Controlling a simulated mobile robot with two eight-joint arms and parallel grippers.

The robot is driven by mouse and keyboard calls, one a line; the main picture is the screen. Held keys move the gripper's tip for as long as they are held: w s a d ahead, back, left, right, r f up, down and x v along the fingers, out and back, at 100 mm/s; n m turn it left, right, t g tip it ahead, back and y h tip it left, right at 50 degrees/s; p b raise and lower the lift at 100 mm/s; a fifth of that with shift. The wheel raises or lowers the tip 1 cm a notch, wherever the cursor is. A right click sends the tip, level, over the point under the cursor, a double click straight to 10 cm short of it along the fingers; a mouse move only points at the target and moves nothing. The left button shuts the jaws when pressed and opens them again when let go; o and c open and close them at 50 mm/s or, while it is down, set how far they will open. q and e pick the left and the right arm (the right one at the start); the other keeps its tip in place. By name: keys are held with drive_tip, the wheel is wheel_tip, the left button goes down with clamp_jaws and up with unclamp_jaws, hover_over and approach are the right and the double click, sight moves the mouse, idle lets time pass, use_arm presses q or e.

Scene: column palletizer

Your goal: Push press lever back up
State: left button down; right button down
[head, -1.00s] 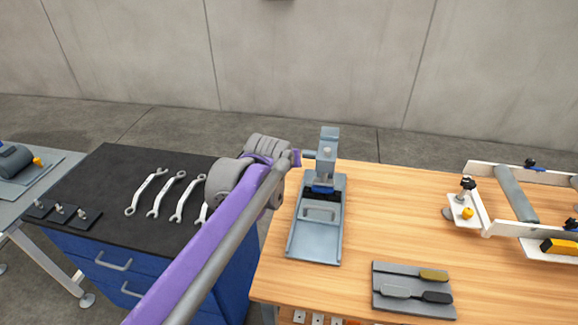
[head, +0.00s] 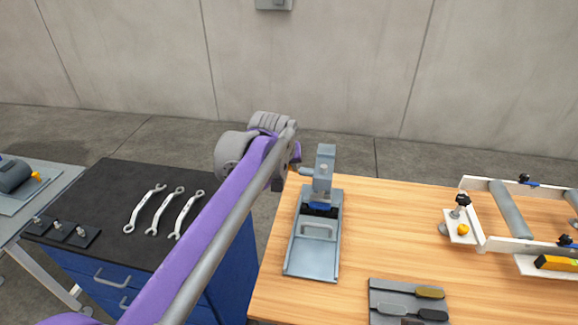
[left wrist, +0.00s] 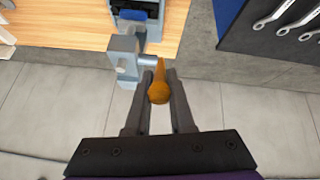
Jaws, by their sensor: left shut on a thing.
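The press (head: 325,168) stands at the back left of the wooden workbench, its grey column upright on a flat base plate (head: 311,263). A short pivot rod sticks out of its left side. In the left wrist view the press (left wrist: 124,58) is left of my fingers, and the orange tapered lever handle (left wrist: 159,82) lies between them. My left gripper (left wrist: 159,78) is shut on this handle. In the head view my left gripper (head: 279,183) is beside the press's left side, mostly hidden by my own forearm, and the handle cannot be made out. My right gripper is not in view.
A blue cabinet with a black top (head: 100,195) bearing several wrenches stands left of the bench, across a gap. A grey tool tray (head: 408,302) lies at the bench front. A white roller frame (head: 490,215) is at the right. The bench middle is clear.

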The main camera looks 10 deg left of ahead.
use_arm(q)
drive_tip(key=c, duration=0.8)
unclamp_jaws()
drive_tip(key=shift+r, duration=0.1)
drive_tip(key=v, duration=1)
drive_tip(key=shift+s+r, duration=0.2)
drive_tip(key=shift+r, duration=0.15)
drive_tip(key=shift+m+g+y, duration=0.4)
drive_tip(key=shift+m+g, duration=0.1)
drive_tip(key=shift+m, duration=0.3)
drive_tip(key=s+a+f, duration=0.2)
drive_tip(key=s+f, duration=0.6)
drive_tip(key=s+a+f, duration=0.2)
drive_tip(key=s+f, duration=0.6)
drive_tip(key=s+a+f, duration=0.3)
drive_tip(key=s+f, duration=0.6)
drive_tip(key=shift+a+f, duration=0.1)
drive_tip(key=shift+f, duration=0.05)
